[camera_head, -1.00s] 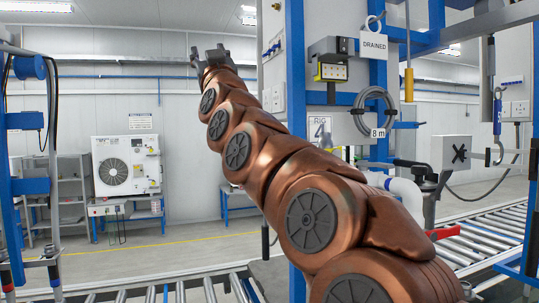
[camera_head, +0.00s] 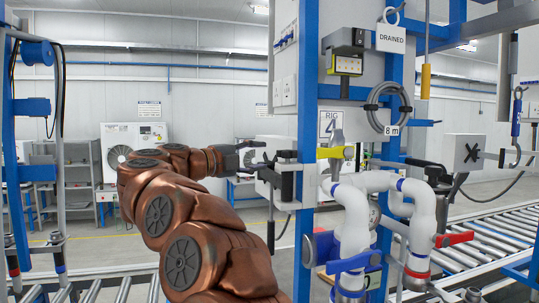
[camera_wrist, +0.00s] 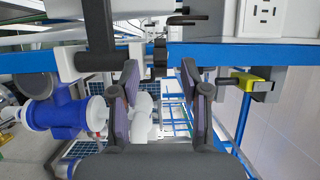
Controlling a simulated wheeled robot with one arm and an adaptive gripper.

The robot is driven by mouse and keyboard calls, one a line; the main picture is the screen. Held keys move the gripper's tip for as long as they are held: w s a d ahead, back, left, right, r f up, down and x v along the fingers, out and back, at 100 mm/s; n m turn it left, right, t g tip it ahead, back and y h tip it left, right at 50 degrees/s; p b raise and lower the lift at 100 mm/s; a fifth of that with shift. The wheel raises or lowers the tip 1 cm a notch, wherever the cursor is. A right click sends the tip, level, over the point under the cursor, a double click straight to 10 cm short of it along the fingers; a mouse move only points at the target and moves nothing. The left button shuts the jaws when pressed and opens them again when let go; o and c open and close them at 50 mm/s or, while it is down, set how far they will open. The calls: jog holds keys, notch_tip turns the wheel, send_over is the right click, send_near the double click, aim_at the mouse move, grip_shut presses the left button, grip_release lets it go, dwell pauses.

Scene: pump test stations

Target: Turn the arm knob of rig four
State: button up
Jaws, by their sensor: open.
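The sign of rig four (camera_head: 331,124) is on the rig panel, its number partly covered by a grey fitting. My gripper (camera_head: 262,157) is level in front of the rig's blue post (camera_head: 307,110), pointing right. In the wrist view its two fingers (camera_wrist: 160,90) are apart with nothing held between them. A small dark knob-like part (camera_wrist: 160,58) on a pale bracket (camera_wrist: 95,62) shows just above the gap. A black star-shaped knob (camera_head: 472,153) sits on a grey box at the right of the rig, away from my gripper. I cannot tell which is the arm knob.
A yellow handle (camera_head: 335,153) and white pipes (camera_head: 352,220) with a blue lever (camera_head: 350,262) stand close to the right of my gripper. A coiled hose (camera_head: 388,107) hangs above. A roller conveyor (camera_head: 490,240) runs along the right.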

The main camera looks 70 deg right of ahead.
aim_at(280, 155)
jog(key=shift+m, duration=0.3)
jog(key=s, duration=0.4)
jog(key=shift+d+r, duration=0.2)
jog(key=shift+d, duration=0.15)
jog(key=shift+w+d+p, duration=0.3)
jog(key=shift+d+p, duration=0.25)
jog(key=shift+d, duration=0.3)
jog(key=x, duration=0.1)
jog(key=p+x, duration=0.1)
jog(key=x, duration=0.1)
jog(key=shift+s+d, duration=0.15)
jog(key=shift+s, duration=0.15)
jog(key=shift+x, duration=0.8)
jog(key=shift+f, duration=0.1)
grip_shut()
